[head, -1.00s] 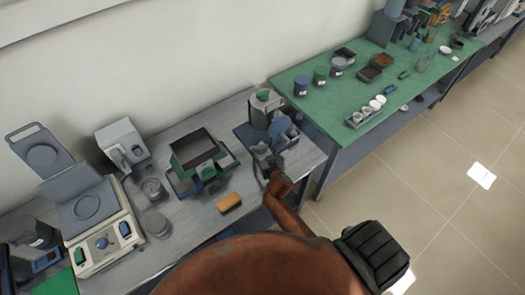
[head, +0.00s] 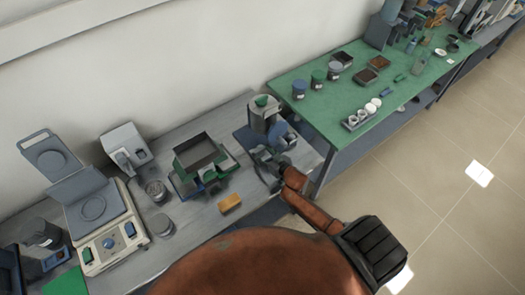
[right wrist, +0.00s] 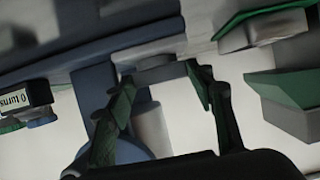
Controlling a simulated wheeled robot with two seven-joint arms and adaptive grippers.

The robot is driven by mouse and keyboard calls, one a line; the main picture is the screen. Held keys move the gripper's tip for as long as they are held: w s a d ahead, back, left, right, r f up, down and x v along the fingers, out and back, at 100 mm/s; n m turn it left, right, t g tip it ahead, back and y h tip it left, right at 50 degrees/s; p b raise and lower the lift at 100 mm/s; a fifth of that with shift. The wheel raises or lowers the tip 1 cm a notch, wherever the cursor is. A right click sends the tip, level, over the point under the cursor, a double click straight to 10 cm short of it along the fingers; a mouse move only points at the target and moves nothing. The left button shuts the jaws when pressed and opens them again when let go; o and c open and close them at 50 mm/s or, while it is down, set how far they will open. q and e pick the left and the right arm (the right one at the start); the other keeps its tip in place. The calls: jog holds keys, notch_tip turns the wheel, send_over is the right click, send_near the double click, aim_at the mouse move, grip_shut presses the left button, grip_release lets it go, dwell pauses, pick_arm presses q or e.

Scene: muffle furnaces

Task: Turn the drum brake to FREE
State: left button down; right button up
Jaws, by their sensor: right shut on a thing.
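The drum device (head: 265,112), a pale grey drum with a green top and blue parts, stands at the right end of the grey bench. My right gripper (head: 267,160) is at its front side, partly covering it. In the right wrist view my right gripper (right wrist: 160,75) has its two green-padded fingers on either side of a short grey bar (right wrist: 158,75) and is shut on it. A pale cylinder (right wrist: 150,130) and a blue upright part show behind the fingers. A small "0 turns" display (right wrist: 38,97) is at the left. I cannot read any brake marking. My left gripper is not in view.
A green-and-grey tray device (head: 200,155) and an ochre block (head: 230,203) are left of the drum device. A balance-like instrument (head: 108,235) stands farther left. A green bench (head: 345,95) with jars and trays adjoins at the right.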

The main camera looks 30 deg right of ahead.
dwell(0.4)
jog(key=o, duration=1.2)
jog(key=shift+c, duration=0.2)
jog(key=shift+s, duration=0.1)
jog(key=shift+v, duration=3.95)
jog(key=shift+d, duration=0.1)
